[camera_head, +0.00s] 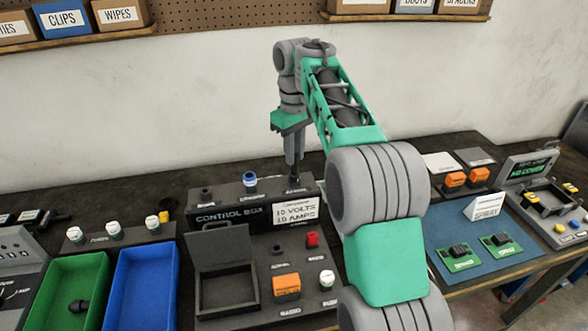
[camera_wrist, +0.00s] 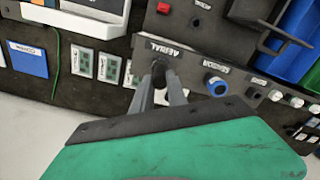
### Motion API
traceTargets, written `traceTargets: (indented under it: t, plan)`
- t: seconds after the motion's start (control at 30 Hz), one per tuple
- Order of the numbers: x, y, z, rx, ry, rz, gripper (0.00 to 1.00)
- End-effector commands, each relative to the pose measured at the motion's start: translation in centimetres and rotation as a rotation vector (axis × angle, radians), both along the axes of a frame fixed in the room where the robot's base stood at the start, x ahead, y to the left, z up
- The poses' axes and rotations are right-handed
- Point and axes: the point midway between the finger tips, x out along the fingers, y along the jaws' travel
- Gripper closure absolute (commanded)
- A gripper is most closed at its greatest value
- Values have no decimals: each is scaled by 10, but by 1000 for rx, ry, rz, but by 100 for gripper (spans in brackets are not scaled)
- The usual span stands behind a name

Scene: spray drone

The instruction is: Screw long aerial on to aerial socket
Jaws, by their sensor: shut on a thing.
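My gripper (camera_head: 293,163) points down over the back right of the control box (camera_head: 232,214). In the wrist view its two grey fingers (camera_wrist: 162,86) are shut on a dark, stubby piece (camera_wrist: 168,76), seemingly the aerial. Its full length is hidden by the fingers and the wrist. The piece stands at the place labelled AERIAL (camera_wrist: 165,47), and the dark end also shows below the fingers in the head view (camera_head: 294,183). The aerial socket is covered by it, and I cannot tell whether the two are threaded together.
A blue-ringed knob (camera_head: 250,182) stands left of my gripper on the box. Green (camera_head: 76,290) and blue (camera_head: 143,285) bins lie left. A blue mat (camera_head: 446,242) with green boards lies right. The wall is behind.

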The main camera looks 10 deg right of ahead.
Motion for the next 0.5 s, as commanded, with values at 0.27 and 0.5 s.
traceTargets:
  t: [0.27,0.5]
  plan:
    - [1,-1,2,1,-1,317,100]
    - [1,0,4,1,-1,1099,100]
